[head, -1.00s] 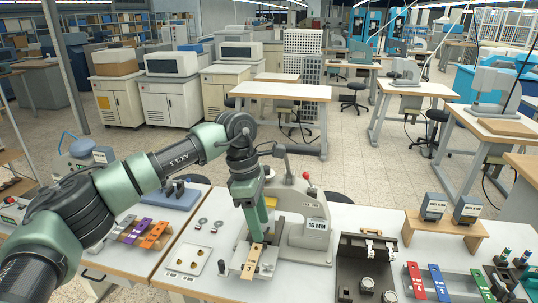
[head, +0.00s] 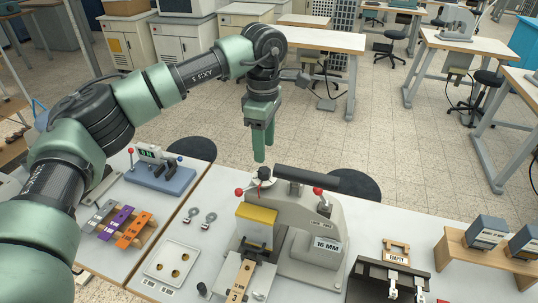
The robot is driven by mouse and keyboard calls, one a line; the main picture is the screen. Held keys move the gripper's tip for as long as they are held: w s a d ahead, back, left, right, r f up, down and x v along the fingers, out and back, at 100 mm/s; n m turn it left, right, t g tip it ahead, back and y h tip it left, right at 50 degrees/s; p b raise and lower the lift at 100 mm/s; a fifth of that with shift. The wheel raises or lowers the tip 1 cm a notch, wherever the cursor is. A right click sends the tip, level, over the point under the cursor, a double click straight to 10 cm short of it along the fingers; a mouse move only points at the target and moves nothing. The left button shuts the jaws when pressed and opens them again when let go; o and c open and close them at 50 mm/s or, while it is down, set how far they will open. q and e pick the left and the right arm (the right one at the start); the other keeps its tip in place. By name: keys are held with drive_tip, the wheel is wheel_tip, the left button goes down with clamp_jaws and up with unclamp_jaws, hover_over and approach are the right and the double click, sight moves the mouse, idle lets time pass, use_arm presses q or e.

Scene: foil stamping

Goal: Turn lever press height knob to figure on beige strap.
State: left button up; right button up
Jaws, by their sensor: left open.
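The grey lever press (head: 318,242) stands on the white table and carries a "16 MM" label. A small round dark-and-white knob (head: 264,175) sits on top of its head, just below my gripper in the picture. The beige strap (head: 242,272) lies on the press bed below the yellow-topped head; a printed figure, apparently 3, shows near its front end. My left gripper (head: 260,158) points down above the knob, open and empty, its fingers close together; I cannot tell whether they touch the knob. The knob's markings are too small to read. My right gripper is not in view.
A small rack with grey, purple and orange straps (head: 120,222) stands at left, near a blue device (head: 160,178). A white tray (head: 173,263) lies left of the press. A dark fixture (head: 385,275) with an "EMPTY" tag and a wooden stand (head: 480,252) are at right.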

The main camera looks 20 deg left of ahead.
sight(264, 169)
use_arm(q)
drive_tip(key=f+p, duration=0.2)
drive_tip(key=f, duration=0.1)
drive_tip(key=shift+s+f, duration=0.3)
drive_tip(key=shift+s, duration=0.1)
drive_tip(key=f, duration=0.1)
drive_tip(key=f+p, duration=0.1)
drive_tip(key=f, duration=0.1)
drive_tip(key=shift+w+f, duration=0.1)
drive_tip(key=shift+w, duration=0.15)
drive_tip(key=shift+f, duration=0.25)
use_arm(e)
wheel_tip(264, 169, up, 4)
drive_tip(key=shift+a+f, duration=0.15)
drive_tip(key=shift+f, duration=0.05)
use_arm(q)
drive_tip(key=shift+c, duration=0.2)
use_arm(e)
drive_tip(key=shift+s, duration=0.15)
use_arm(q)
clamp_jaws()
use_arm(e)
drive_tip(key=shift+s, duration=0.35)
